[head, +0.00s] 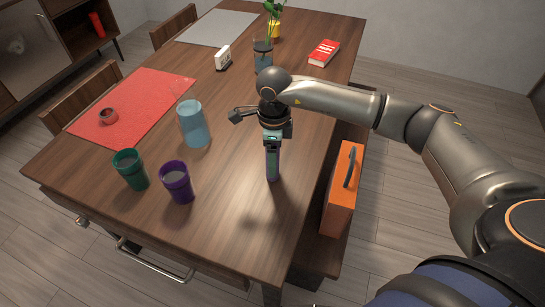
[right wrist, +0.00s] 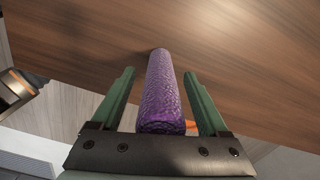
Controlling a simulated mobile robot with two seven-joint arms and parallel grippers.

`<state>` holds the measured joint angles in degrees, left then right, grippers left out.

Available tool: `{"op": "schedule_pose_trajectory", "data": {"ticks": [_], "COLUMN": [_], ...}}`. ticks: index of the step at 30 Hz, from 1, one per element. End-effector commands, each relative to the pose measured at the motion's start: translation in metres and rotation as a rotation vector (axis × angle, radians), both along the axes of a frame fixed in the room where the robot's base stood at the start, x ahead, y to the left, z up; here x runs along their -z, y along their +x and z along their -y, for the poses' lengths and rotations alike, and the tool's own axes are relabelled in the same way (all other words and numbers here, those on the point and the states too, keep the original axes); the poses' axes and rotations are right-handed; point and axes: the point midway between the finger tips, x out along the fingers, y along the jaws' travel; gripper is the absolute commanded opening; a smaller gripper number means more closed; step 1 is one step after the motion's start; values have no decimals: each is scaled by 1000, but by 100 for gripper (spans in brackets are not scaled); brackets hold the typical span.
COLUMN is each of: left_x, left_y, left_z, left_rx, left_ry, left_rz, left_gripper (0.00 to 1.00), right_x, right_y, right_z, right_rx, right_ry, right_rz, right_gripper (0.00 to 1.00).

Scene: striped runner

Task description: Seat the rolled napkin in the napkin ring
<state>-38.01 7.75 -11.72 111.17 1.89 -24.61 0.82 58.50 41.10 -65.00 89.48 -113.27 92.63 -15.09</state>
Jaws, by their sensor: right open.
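The rolled napkin, a purple textured roll (right wrist: 162,95), lies lengthwise between the two green fingers of my right gripper (right wrist: 159,76) in the right wrist view. A gap shows on each side, so the gripper is open around it. In the head view my right gripper (head: 272,152) points down over the table's near right part. Only a little purple of the napkin (head: 275,172) shows there by the fingers. The napkin ring, a small reddish ring (head: 108,116), rests on the red mat (head: 145,95) at the left. My left gripper is in neither view.
A vase (head: 263,58), white block (head: 223,58) and red book (head: 324,53) are farther back. An orange case (head: 342,190) sits on the bench.

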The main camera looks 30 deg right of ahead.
Motion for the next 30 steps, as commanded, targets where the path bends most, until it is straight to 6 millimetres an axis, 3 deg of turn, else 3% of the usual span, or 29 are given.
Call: {"op": "schedule_pose_trajectory", "data": {"ticks": [2,21,30], "left_x": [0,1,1], "left_y": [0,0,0], "left_z": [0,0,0], "left_rx": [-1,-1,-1], "left_ry": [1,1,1], "left_rz": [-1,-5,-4], "left_gripper": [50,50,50], "right_x": [0,-1,-1], "right_y": [0,0,0], "right_z": [0,0,0], "right_rx": [0,0,0], "right_ry": [0,1,1], "right_rz": [0,1,1], "right_gripper": [74,2,0]}}
